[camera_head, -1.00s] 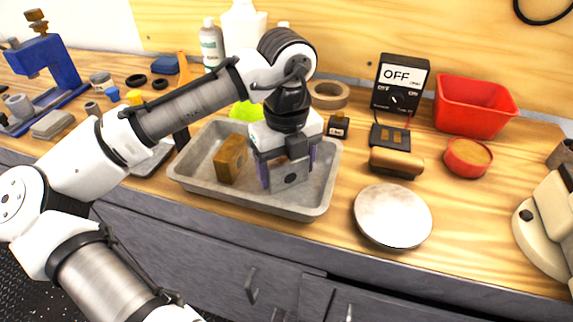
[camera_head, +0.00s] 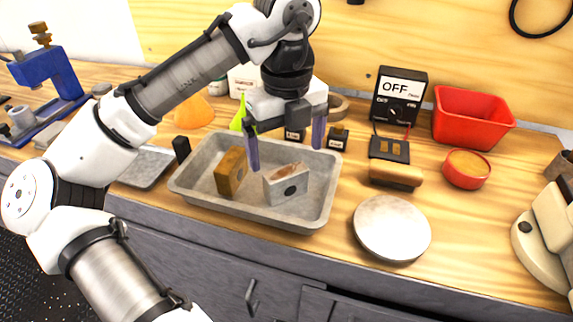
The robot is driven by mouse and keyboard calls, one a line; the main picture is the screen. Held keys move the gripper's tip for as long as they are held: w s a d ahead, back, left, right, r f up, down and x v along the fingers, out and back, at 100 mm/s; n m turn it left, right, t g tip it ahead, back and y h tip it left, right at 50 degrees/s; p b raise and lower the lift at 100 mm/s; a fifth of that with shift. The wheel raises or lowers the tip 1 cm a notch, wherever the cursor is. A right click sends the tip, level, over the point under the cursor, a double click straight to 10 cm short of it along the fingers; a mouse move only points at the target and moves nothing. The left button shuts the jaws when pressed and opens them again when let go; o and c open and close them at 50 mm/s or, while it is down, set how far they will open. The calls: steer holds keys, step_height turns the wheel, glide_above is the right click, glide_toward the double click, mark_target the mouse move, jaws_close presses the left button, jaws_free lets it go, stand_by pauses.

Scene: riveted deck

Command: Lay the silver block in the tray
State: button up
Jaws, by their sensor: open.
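A round pale disc (camera_head: 392,228) lies right of the tray. A wooden-handled tool (camera_head: 396,177), a red tin (camera_head: 467,169), a red bin (camera_head: 473,117) and an OFF meter (camera_head: 399,96) stand further right. A flat metal plate (camera_head: 146,166) lies left of the tray.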

mark_target(287, 172)
step_height(287, 172, up, 4)
stand_by(0.4)
